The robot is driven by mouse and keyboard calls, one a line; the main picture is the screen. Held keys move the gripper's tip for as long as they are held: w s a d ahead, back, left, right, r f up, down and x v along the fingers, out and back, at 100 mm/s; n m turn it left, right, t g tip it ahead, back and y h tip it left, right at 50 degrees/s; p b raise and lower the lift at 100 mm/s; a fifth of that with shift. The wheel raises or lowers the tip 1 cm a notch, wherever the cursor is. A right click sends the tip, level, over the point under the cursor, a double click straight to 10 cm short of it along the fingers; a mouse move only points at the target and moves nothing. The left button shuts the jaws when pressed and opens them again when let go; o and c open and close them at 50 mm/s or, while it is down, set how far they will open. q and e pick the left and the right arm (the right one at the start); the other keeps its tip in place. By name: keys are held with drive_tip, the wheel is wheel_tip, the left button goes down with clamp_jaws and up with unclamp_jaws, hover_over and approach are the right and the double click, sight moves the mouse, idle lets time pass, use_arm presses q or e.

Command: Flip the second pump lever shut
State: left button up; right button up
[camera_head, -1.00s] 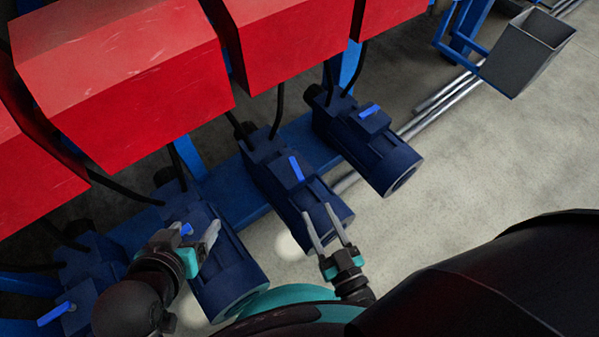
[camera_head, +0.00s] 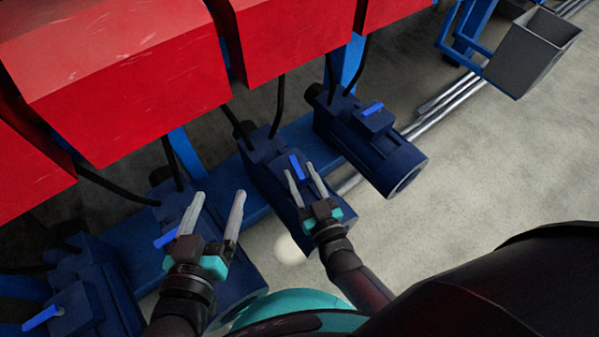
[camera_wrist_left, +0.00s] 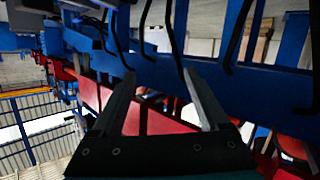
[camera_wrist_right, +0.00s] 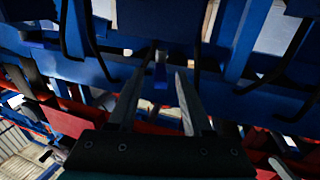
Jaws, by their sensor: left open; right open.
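Dark blue pumps with bright blue levers stand in a slanting row in the head view. The second pump lever from the left (camera_head: 166,238) lies crosswise on its pump. My left gripper (camera_head: 220,195) is open and empty, with the lever just outside its left finger. The third lever (camera_head: 296,166) points lengthwise along its pump. My right gripper (camera_head: 302,170) is open over that pump, fingertips beside the lever; contact is unclear. The lever also shows between the fingers in the right wrist view (camera_wrist_right: 160,76). The leftmost lever (camera_head: 42,318) and rightmost lever (camera_head: 372,108) lie crosswise.
Large red boxes (camera_head: 110,80) overhang the pumps, with black hoses (camera_head: 278,105) running down between them. A blue beam (camera_head: 310,137) runs behind the pumps. A grey bin (camera_head: 530,50) stands at the upper right. The floor (camera_head: 480,160) at the right is clear.

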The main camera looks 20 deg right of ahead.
drive_tip(key=shift+w, duration=0.65)
clamp_jaws()
idle(0.4)
